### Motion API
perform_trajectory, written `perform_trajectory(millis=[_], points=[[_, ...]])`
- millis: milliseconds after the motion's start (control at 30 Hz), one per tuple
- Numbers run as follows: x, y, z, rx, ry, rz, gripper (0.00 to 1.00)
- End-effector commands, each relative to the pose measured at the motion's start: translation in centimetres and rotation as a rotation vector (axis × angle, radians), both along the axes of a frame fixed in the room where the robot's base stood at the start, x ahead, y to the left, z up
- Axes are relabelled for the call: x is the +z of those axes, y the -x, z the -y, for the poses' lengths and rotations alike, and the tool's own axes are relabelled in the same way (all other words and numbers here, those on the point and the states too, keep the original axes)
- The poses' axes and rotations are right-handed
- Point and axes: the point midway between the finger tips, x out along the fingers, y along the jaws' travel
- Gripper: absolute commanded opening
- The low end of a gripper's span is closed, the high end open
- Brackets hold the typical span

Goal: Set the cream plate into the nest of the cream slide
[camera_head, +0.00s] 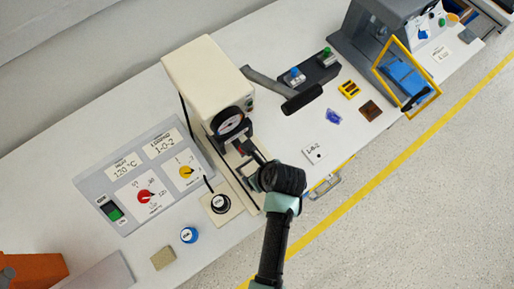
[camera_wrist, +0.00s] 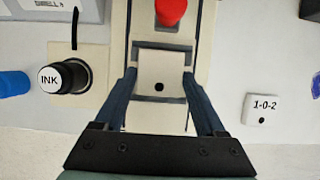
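The cream plate (camera_wrist: 159,98), blank with one dark hole, lies between the fingertips of my gripper (camera_wrist: 159,82) in the wrist view. The fingers are at its left and right edges and look closed on it. Below it is the cream slide (camera_wrist: 150,120), a long strip running under the machine, with dark edges showing beside the plate. The plate covers the nest; I cannot tell whether it rests in it or hangs just above. In the head view my gripper (camera_head: 262,172) is at the slide's front, in front of the cream machine (camera_head: 205,75), and hides the plate.
A red pad (camera_wrist: 170,11) hangs over the slide beyond the plate. An ink pot (camera_wrist: 66,77) stands to the left, and a white "1-0-2" tile (camera_wrist: 262,109) lies to the right. A lever (camera_head: 300,101) sticks out from the machine. A control panel (camera_head: 145,175) stands left.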

Motion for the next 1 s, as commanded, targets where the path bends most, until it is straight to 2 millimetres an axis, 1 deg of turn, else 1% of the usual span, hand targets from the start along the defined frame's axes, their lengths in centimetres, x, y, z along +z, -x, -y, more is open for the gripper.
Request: perform_trajectory(millis=[33,133,367,467,567,667,900,1000], points=[[0.1,0.0,0.0,0.0,-0.001,0.001,0.82],[0.1,0.0,0.0,0.0,0.0,0.0,1.0],[0.1,0.0,0.0,0.0,0.0,0.0,1.0],[0.5,0.0,0.0,0.0,0.0,0.001,1.0],[1.5,0.3,0.3,-0.002,0.0,0.002,1.0],[3.2,0.9,0.7,-0.003,0.0,0.002,1.0],[7.8,2.4,1.9,-0.002,0.001,0.004,1.0],[9.4,2.9,2.3,-0.003,0.001,0.003,1.0]])
